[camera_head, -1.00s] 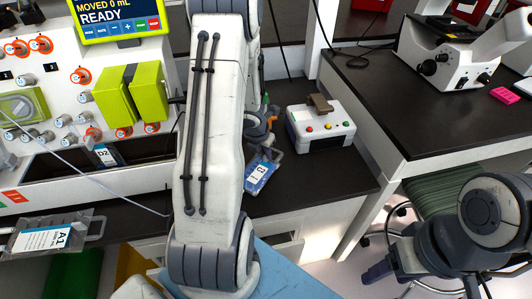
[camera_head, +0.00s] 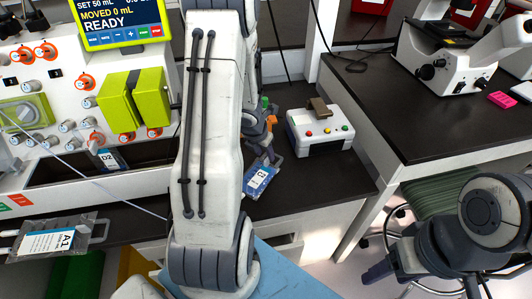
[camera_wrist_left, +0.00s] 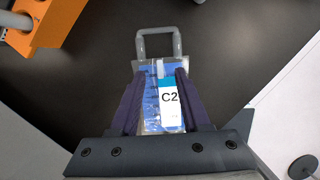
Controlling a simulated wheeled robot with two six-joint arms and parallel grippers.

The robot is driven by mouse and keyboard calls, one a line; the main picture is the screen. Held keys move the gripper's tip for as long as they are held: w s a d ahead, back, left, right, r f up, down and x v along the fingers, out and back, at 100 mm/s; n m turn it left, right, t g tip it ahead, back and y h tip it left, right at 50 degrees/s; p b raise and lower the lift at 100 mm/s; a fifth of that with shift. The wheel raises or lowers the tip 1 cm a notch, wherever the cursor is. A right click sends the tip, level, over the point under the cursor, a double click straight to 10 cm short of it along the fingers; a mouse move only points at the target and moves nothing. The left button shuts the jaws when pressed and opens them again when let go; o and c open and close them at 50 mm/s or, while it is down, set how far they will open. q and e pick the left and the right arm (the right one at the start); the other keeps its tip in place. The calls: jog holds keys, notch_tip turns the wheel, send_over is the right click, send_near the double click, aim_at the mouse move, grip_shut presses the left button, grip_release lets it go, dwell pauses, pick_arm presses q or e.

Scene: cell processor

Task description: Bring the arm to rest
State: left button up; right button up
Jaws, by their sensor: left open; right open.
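My left arm comes down through the middle of the head view and hides part of the bench. My left gripper (camera_head: 268,152) is open over the bench beside the bag labelled C2 (camera_head: 258,180). In the left wrist view, the open fingers of my left gripper (camera_wrist_left: 158,74) stand on either side of the blue and white C2 bag (camera_wrist_left: 171,105), whose grey loop handle extends beyond the fingertips. Whether the fingers touch the bag, I cannot tell. My right gripper (camera_head: 380,272) is open and empty at the lower right, partly hidden by its wrist.
The cell processor (camera_head: 60,90) stands at left, with its READY screen (camera_head: 120,22) and bag D2 (camera_head: 110,160). A white box with coloured buttons (camera_head: 320,135) sits right of my left gripper. A microscope (camera_head: 450,62) stands on the right bench.

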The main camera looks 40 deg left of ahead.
pick_arm(q)
jog(key=p+v, duration=0.3)
jog(key=v, duration=0.4)
jog(key=shift+p, duration=0.3)
jog(key=w+d+r+n+t+y, duration=0.1)
jog(key=w+d+r+n+y, duration=0.1)
jog(key=d+r+n, duration=1.05)
jog(key=s+d+r+n+g+h, duration=0.2)
jog(key=s+d+n+g+h, duration=0.1)
jog(key=s+d+n, duration=1.2)
jog(key=s+d+g, duration=0.1)
jog(key=s+d, duration=0.2)
jog(key=s, duration=0.2)
jog(key=shift+s+d+r+g, duration=0.3)
jog(key=shift+s+d+r, duration=0.05)
jog(key=shift+s+d, duration=0.05)
